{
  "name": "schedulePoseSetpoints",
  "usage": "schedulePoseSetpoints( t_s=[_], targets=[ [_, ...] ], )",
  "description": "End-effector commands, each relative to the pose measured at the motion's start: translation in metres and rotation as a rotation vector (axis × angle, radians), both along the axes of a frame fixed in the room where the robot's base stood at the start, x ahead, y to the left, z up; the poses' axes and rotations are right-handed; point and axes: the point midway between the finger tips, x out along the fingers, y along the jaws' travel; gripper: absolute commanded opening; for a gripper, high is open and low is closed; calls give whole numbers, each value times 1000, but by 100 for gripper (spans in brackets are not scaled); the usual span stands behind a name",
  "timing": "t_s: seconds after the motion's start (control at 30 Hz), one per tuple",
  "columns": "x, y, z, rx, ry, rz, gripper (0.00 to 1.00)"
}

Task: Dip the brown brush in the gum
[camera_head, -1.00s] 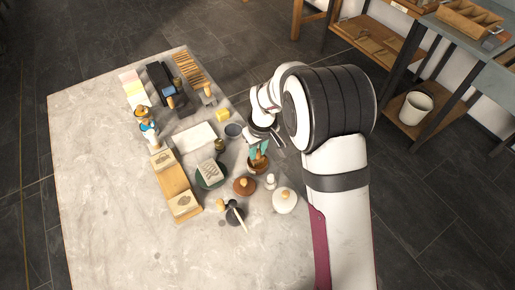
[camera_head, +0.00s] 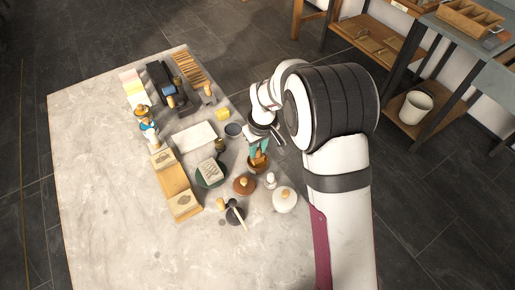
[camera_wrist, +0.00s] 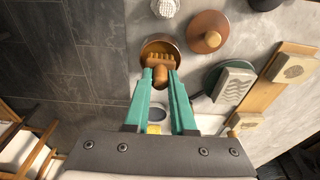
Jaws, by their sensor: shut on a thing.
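My gripper (camera_wrist: 160,85) has teal fingers and is shut on the brown brush (camera_wrist: 160,64) by its rounded handle end. In the wrist view, the brush's toothed-looking edge points away from the fingers. The brush is at the mouth of a brown bowl (camera_wrist: 154,44), overlapping its opening. In the head view, my gripper (camera_head: 259,147) points down, and the brush (camera_head: 257,158) meets the bowl (camera_head: 259,169). I cannot tell which vessel holds the gum, nor how deep the brush sits; the bowl's contents are mostly hidden.
A brown knobbed disc (camera_head: 244,186), a small white piece (camera_head: 270,181) and a white knobbed lid (camera_head: 284,200) stand close to the bowl. A grey cup (camera_head: 233,130) and a yellow block (camera_head: 222,114) are behind it. The table's (camera_head: 120,230) front left is clear.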

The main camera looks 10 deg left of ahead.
Motion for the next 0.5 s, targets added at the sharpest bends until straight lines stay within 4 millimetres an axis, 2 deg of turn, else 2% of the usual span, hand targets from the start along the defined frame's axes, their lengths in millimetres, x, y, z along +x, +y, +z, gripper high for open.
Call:
schedulePoseSetpoints(
  t_s=[0.5],
  targets=[
    [1, 0, 58, 2, -5, 0, 0]
  ],
)
